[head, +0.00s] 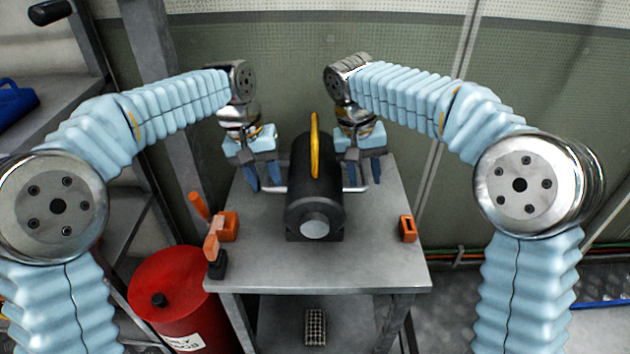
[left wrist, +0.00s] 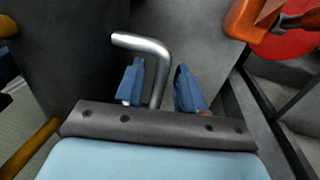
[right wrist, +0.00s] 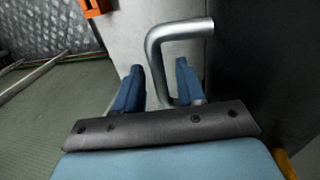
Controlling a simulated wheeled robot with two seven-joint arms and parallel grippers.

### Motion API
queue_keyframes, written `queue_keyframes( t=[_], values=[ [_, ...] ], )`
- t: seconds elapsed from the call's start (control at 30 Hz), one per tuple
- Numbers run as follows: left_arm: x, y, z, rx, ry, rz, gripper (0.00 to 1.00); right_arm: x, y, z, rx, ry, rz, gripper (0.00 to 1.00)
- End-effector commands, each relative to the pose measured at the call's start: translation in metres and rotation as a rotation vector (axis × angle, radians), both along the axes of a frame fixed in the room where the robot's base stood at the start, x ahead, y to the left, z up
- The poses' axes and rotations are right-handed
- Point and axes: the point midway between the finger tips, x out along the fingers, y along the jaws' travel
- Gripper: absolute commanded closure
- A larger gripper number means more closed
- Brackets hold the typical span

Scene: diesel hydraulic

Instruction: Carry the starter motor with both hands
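The starter motor (head: 312,192) is a black cylinder with a pale round end, lying on the grey table (head: 330,272). A silver bar handle sticks out on each side. My left gripper (head: 263,178) is at the left handle (head: 273,189). In the left wrist view its blue fingers stand apart with the bent handle (left wrist: 150,45) between them, closer to one finger. My right gripper (head: 363,174) is at the right handle (head: 356,189). In the right wrist view its fingers stand apart on either side of that handle (right wrist: 178,29). Neither gripper looks clamped.
A yellow upright bar (head: 314,145) shows at the motor's top. An orange-and-black tool (head: 213,245) and orange block (head: 229,227) are at the table's left edge. A small orange block (head: 407,229) is at right. A red drum (head: 170,290) stands left. The table front is clear.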

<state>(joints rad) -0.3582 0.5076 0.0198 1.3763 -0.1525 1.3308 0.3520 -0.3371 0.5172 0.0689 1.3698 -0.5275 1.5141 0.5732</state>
Motion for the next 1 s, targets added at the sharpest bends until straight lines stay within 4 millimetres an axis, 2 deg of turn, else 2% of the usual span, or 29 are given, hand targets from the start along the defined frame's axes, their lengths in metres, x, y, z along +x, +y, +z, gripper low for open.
queue_keyframes(
  t=[0.37,0.6,1.0],
  values=[
    [0.0002,-0.0006,-0.0035,0.0,-0.001,0.0,0.63,0.0,-0.0004,-0.0035,0.001,-0.001,0.001,0.62],
    [0.0002,-0.0007,-0.0032,0.0,-0.001,0.0,1.0,0.0,-0.0004,-0.0034,0.001,-0.001,0.001,0.99],
    [0.0001,-0.0006,-0.003,0.0,-0.001,0.0,1.0,0.0,-0.0004,-0.0032,0.001,0.0,0.001,1.0]
  ],
)
